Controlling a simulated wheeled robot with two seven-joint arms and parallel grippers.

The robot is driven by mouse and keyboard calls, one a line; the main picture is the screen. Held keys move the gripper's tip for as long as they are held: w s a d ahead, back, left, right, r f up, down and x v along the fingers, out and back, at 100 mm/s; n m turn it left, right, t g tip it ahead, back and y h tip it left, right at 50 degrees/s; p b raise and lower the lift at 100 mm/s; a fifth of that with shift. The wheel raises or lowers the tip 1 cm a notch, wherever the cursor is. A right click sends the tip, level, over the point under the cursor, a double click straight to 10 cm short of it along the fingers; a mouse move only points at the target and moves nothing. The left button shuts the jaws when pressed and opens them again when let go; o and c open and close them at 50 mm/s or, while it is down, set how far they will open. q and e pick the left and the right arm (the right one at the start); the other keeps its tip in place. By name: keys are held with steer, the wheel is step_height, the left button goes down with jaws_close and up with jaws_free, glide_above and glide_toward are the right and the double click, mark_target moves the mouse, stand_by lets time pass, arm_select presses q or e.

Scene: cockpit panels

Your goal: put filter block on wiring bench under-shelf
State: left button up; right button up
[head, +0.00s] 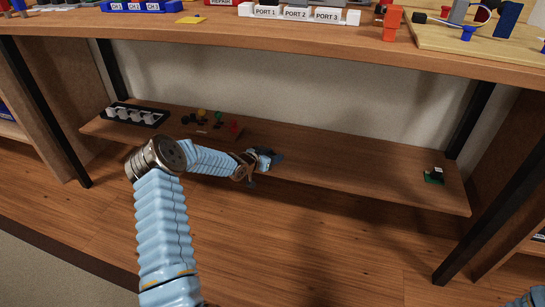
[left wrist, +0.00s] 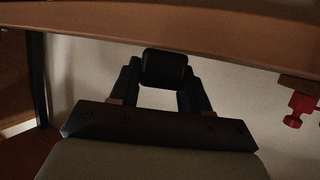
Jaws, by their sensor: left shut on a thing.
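My left gripper (head: 266,158) reaches under the bench top, over the middle of the wooden under-shelf (head: 340,168). It is shut on a small dark block, probably the filter block (head: 278,157). In the left wrist view the dark block (left wrist: 164,68) sits between the two fingertips, with pale wall behind it. The gripper hides most of the block in the head view. I cannot tell whether the block touches the shelf or how high above it is. My right gripper is out of view.
On the under-shelf, a black rack with pale round parts (head: 137,115) and several coloured knobs (head: 212,119) stand left; a small green item (head: 434,176) lies right. Shelf between is clear.

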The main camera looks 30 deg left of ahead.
arm_select(q)
steer(key=o, duration=1.1)
steer(key=shift+f, duration=0.1)
steer(key=shift+c, duration=0.2)
